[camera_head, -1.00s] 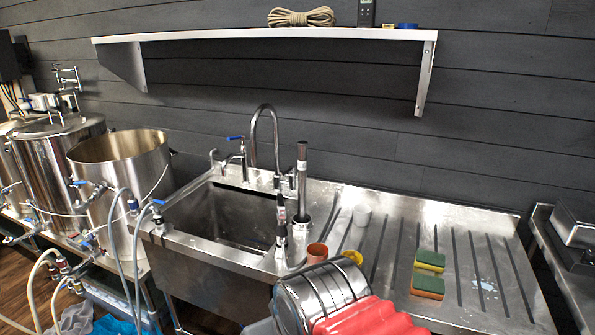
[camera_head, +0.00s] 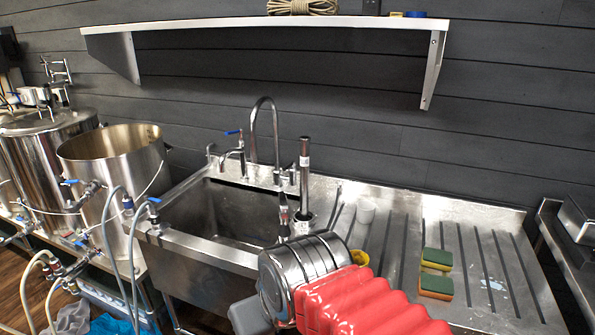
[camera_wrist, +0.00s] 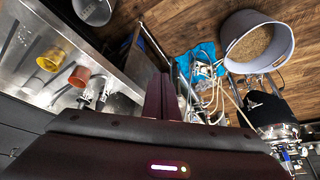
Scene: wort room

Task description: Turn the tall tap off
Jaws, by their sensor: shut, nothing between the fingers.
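In the head view my arm covers the sink's front right corner.
A dark-topped upright cylinder (camera_head: 305,165) stands right of the tall tap. Steel kettles (camera_head: 110,160) with hoses are at left.

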